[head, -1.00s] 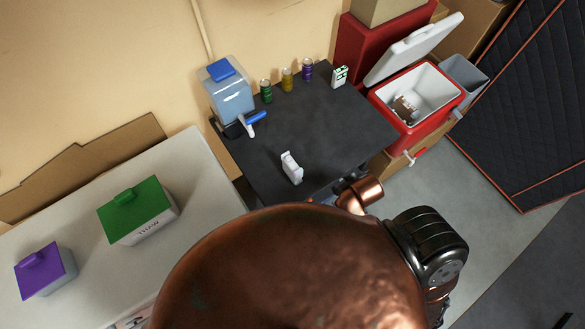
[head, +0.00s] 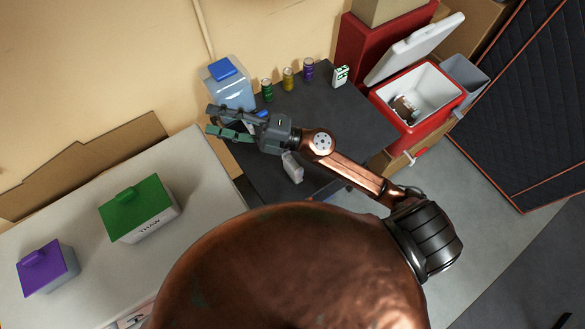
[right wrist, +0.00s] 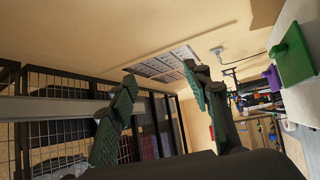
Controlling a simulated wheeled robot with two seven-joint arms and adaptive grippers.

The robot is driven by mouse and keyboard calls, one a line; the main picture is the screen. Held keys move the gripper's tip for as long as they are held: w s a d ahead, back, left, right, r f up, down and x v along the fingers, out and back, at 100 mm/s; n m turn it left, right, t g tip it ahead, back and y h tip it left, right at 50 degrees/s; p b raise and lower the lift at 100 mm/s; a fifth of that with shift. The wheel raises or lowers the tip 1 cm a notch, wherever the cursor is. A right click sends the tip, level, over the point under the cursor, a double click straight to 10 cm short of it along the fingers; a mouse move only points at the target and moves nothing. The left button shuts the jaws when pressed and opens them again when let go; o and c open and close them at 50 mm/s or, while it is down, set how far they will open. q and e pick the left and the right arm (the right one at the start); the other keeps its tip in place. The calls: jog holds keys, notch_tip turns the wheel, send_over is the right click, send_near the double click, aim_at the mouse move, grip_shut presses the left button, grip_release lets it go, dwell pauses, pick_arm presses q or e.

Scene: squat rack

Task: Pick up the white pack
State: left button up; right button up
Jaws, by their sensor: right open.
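The white pack (head: 293,170) stands on the black table (head: 325,125), near its front edge. Part of it is hidden behind my right arm. My right gripper (head: 208,121) is open and empty. In the head view it shows above the left part of the table, in front of the clear blue-lidded container (head: 229,82), with its fingers pointing left. The right wrist view shows its two green-padded fingers (right wrist: 160,88) spread apart with nothing between them. The white pack does not show in that view. My left gripper is not in view.
Green, yellow and purple cans (head: 288,79) and a white-green carton (head: 341,76) line the table's back. An open red cooler (head: 436,110) is at the right. Green-lidded (head: 139,208) and purple-lidded (head: 47,268) boxes stand on the pale counter (head: 196,172). The table's right part is clear.

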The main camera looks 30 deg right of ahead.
jog(key=s+a+f+n+g, duration=0.3)
jog(key=a+f+n+g, duration=0.1)
jog(key=n+g, duration=0.1)
jog(key=n+g+h, duration=0.5)
jog(key=g+h, duration=0.1)
jog(key=h, duration=1.2)
send_over(293, 163)
jog(key=f, duration=2.4)
jog(key=shift+w+d+f, duration=0.1)
jog(key=shift+d+f, duration=0.1)
jog(key=shift+f, duration=0.1)
jog(key=shift+d+f, duration=0.2)
jog(key=shift+f, duration=0.1)
jog(key=f, duration=0.4)
jog(key=a+f, duration=0.1)
jog(key=f, duration=0.1)
jog(key=shift+p, duration=0.35)
jog(key=shift+d+f, duration=0.1)
jog(key=shift+f, duration=0.4)
jog(key=shift+c, duration=0.7)
